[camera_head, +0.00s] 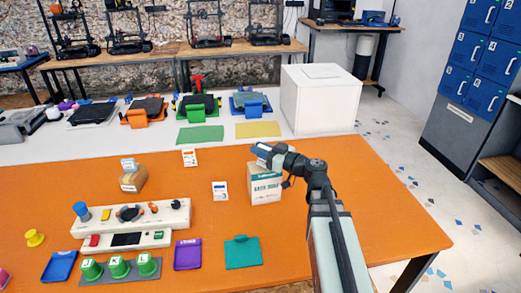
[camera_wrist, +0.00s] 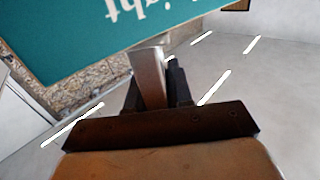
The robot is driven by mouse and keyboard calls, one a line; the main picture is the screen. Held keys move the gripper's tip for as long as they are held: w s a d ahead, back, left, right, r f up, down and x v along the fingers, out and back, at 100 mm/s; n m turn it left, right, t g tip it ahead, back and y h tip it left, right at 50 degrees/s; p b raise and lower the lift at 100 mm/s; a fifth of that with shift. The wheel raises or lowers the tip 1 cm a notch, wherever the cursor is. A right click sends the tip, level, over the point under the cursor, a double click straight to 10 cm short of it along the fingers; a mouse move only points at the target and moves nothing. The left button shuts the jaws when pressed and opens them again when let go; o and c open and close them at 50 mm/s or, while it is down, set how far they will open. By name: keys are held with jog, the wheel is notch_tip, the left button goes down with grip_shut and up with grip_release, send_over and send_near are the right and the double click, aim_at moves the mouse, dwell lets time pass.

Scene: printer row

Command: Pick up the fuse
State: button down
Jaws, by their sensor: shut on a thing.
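My gripper (camera_head: 262,150) is at the end of the arm, over the back of a box marked "BATH SOAP" (camera_head: 265,189). It points to the left and is held above the orange table. In the wrist view, dark jaw parts (camera_wrist: 158,88) close around a narrow grey piece (camera_wrist: 149,76). I cannot tell from its shape whether this grey piece is the fuse. No other fuse can be made out on the table. A teal panel with upside-down white letters (camera_wrist: 80,38) fills the upper left of the wrist view and hides what is behind it.
A large white box (camera_head: 320,100) stands behind my gripper.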

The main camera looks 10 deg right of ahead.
jog(key=c, duration=1)
grip_release()
jog(key=shift+s+d, duration=0.15)
jog(key=v, duration=0.6)
jog(key=shift+s+d+r, duration=0.1)
jog(key=shift+s+d, duration=0.15)
jog(key=shift+s, duration=0.05)
jog(key=shift+o, duration=1.1)
jog(key=shift+s+d, duration=0.1)
jog(key=shift+d, duration=0.1)
